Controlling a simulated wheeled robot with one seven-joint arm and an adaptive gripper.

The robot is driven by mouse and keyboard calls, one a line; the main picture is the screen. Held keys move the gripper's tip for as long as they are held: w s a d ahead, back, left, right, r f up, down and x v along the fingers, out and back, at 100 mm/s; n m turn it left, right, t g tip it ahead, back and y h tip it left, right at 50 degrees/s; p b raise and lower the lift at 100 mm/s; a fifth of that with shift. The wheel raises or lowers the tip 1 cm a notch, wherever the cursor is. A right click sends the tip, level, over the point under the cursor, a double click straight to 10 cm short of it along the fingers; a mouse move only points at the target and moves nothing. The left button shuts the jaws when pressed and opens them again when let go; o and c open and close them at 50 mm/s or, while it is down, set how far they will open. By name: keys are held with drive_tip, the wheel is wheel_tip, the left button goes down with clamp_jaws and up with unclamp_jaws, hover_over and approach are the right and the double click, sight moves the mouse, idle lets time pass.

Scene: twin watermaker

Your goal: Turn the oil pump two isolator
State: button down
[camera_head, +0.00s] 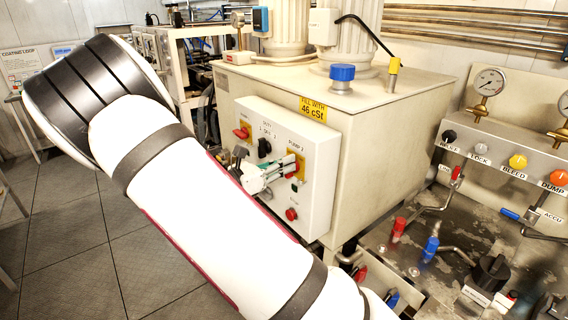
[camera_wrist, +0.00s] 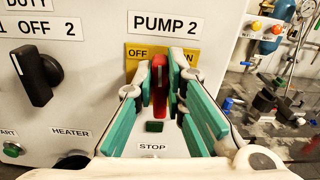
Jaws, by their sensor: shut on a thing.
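The pump two isolator has a red handle (camera_wrist: 159,66) on a yellow plate (camera_wrist: 137,53) under the "PUMP 2" label. OFF is to the left on the plate and ON to the right, partly hidden by a finger. The handle stands about upright in the wrist view. My gripper (camera_wrist: 160,92) is shut on the handle, its green-padded fingers on either side. In the head view my gripper (camera_head: 276,176) reaches the right part of the white control box (camera_head: 318,190), and my arm covers the lower left of it.
A black duty selector (camera_wrist: 36,76) sits left of the isolator. The pump one isolator (camera_head: 242,132) is farther left. A red stop button (camera_head: 291,214) is below my gripper. A cream tank (camera_head: 385,130) stands behind the box, and a valve bench (camera_head: 450,250) lies to the right.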

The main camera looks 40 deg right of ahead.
drive_tip(key=shift+w+f+n+p, duration=0.1)
drive_tip(key=shift+w+f+n, duration=0.2)
drive_tip(key=shift+n, duration=2.5)
drive_tip(key=shift+w+f+n+p, duration=0.1)
drive_tip(key=shift+w+f+n, duration=0.2)
drive_tip(key=shift+n, duration=2.5)
drive_tip(key=shift+w+f+n+p, duration=0.1)
drive_tip(key=shift+w+f+n, duration=0.2)
drive_tip(key=shift+n, duration=2.5)
drive_tip(key=shift+s+f, duration=0.1)
drive_tip(key=c, duration=1.6)
unclamp_jaws()
drive_tip(key=shift+c, duration=0.2)
drive_tip(key=shift+a, duration=0.15)
drive_tip(key=a, duration=1.1)
drive_tip(key=shift+s+a, duration=0.2)
drive_tip(key=shift+a, duration=0.2)
